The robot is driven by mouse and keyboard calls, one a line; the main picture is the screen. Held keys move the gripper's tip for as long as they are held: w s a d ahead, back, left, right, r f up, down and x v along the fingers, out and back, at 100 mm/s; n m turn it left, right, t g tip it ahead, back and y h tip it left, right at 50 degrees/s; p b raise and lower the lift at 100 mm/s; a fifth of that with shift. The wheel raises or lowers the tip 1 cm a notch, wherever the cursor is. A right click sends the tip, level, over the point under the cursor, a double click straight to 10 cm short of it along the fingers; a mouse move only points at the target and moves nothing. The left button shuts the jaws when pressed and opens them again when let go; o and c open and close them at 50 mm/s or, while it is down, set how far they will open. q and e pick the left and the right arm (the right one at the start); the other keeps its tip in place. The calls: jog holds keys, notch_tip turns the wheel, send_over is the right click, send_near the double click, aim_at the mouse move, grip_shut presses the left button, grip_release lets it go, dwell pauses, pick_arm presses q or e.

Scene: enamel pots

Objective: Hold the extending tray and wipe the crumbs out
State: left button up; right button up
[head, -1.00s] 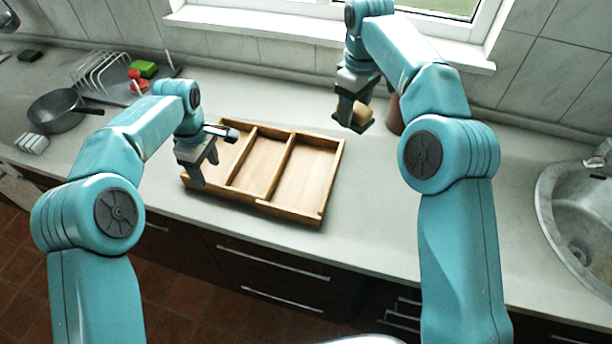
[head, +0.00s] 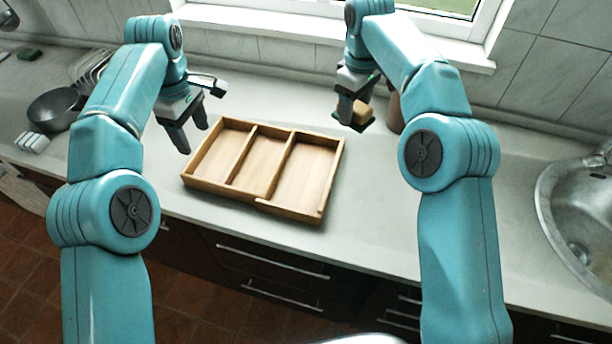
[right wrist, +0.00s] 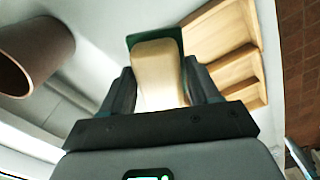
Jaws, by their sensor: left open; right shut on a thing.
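The wooden extending tray (head: 262,203) lies on the grey worktop, with dividers between three compartments. It also shows in part in the right wrist view (right wrist: 232,52). No crumbs can be made out at this size. My left gripper (head: 194,140) is open and empty, above and just left of the tray's back left corner, apart from it. My right gripper (head: 353,112) is shut on a wooden block with a green base (head: 363,117), held up beyond the tray's back right corner. In the right wrist view the block (right wrist: 158,72) sits between the fingers.
A brown pot (head: 394,112) stands close behind the held block; it shows in the right wrist view (right wrist: 32,55). A dark pan (head: 55,110) and a dish rack (head: 88,68) are at the left. A metal sink (head: 580,215) is at the right. The worktop right of the tray is clear.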

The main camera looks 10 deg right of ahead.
jog(key=shift+r+p, duration=0.4)
jog(key=shift+r, duration=0.05)
notch_tip(320, 180, up, 7)
jog(key=p, duration=0.6)
jog(key=shift+s+f+p, duration=0.1)
jog(key=shift+p, duration=0.3)
jog(key=shift+f, duration=0.15)
jog(key=shift+f, duration=0.1)
jog(key=shift+s, duration=0.1)
